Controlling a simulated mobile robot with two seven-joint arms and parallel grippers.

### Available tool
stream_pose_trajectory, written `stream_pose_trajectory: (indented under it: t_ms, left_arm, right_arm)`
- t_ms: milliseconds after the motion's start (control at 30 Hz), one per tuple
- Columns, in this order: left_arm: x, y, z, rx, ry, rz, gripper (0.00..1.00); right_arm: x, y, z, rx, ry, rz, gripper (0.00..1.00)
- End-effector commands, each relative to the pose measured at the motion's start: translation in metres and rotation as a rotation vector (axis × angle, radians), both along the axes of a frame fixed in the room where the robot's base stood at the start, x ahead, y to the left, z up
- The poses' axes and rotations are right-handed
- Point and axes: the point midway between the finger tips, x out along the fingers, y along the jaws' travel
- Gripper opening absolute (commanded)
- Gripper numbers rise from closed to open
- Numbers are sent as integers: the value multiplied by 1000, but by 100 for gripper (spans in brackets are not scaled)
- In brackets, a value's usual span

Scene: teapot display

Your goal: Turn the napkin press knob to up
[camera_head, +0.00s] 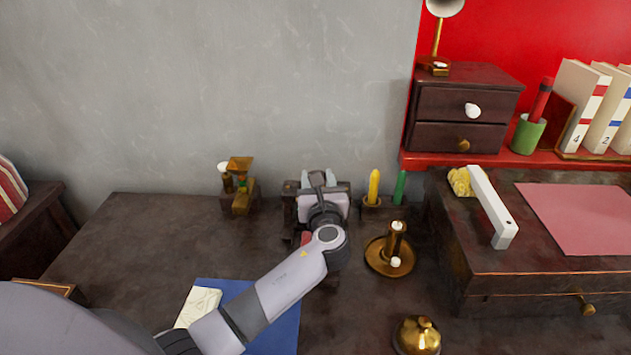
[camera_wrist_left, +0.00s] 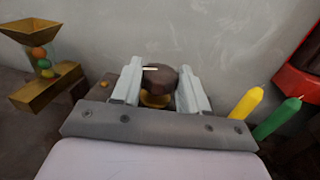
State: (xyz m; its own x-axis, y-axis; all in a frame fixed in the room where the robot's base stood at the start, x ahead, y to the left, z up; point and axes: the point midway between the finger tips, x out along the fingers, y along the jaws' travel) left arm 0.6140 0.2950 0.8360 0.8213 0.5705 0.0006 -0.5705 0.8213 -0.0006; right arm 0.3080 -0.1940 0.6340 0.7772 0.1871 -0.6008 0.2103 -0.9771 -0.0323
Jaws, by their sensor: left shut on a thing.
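The napkin press knob (camera_wrist_left: 162,80) is a dark brown round knob on a brass collar (camera_wrist_left: 155,100). It sits between the two pale fingers of my left gripper (camera_wrist_left: 160,88) in the left wrist view, and the gripper is shut on it. A short white mark on the knob's top lies near its left side and runs roughly sideways. In the head view my left gripper (camera_head: 319,181) is at the dark wooden napkin press (camera_head: 290,189) by the grey wall. The gripper and wrist hide the knob and most of the press there. My right gripper is not in view.
A brass-topped dispenser (camera_head: 240,190) stands left of the press. Yellow (camera_head: 374,186) and green (camera_head: 400,187) candles and a brass candlestick (camera_head: 390,256) stand to the right. A brass bell (camera_head: 417,336) is in front.

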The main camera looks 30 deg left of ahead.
Motion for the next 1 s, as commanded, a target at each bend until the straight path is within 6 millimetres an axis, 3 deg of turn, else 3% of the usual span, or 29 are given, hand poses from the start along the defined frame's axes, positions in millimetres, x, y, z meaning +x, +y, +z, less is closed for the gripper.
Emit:
stream_pose_trajectory:
  t_ms: [500, 1000]
  left_arm:
    - [6, -6, -2, 0, -1, 415, 13]
    - [7, -5, -1, 0, 1, 551, 13]
  right_arm:
    - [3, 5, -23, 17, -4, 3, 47]
    - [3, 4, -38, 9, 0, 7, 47]
